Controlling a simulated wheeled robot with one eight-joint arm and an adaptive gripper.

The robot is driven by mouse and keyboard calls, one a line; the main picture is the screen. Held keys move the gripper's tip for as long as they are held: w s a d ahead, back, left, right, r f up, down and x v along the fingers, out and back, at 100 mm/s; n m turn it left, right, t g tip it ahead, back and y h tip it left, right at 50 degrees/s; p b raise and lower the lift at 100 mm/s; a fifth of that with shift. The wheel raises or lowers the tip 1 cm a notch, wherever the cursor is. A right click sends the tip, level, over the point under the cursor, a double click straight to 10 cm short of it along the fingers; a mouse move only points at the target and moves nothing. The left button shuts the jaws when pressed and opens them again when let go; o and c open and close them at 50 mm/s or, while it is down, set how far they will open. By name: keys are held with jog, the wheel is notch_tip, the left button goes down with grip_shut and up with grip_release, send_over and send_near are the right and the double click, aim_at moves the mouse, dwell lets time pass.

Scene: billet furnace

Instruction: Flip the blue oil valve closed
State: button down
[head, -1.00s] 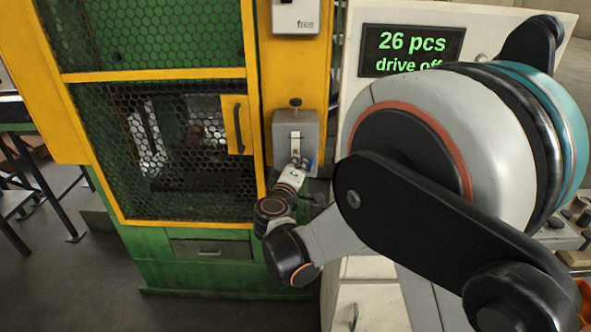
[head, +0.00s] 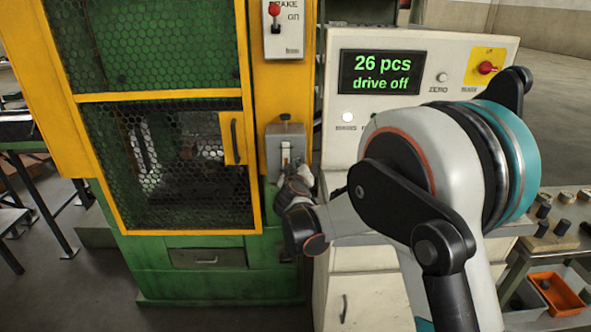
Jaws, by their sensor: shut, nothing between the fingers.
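A grey box (head: 285,131) with a dark knob on top and a pale upright strip on its front is fixed to the right side of the green and yellow machine. My gripper (head: 293,178) is at the lower front of this box, seen from behind and small. It is shut and empty. Its fingertips are largely hidden by my own wrist, so I cannot tell whether they touch anything. The blue oil valve cannot be made out clearly; my wrist and gripper cover the lower part of the box.
A mesh door (head: 180,165) with a yellow frame and black handle is left of the gripper. A brake switch box (head: 285,30) is above. A white control cabinet (head: 333,125) reads "26 pcs, drive off". An orange bin (head: 556,296) is at lower right.

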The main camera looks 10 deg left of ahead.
jog(key=m, duration=0.1)
jog(key=d+m, duration=0.1)
jog(key=m+y, duration=0.1)
jog(key=shift+w+d+f+g, duration=0.15)
jog(key=shift+w+d+g, duration=0.05)
jog(key=shift+d+g, duration=0.1)
jog(key=shift+r+p, duration=0.3)
jog(key=shift+r, duration=0.05)
jog(key=r, duration=0.1)
jog(key=r+p, duration=0.1)
jog(key=s+a+r+p, duration=0.1)
jog(key=shift+s+r, duration=0.1)
jog(key=shift+r, duration=0.3)
jog(key=p+v, duration=0.2)
jog(key=v, duration=0.7)
jog(key=shift+f, duration=0.35)
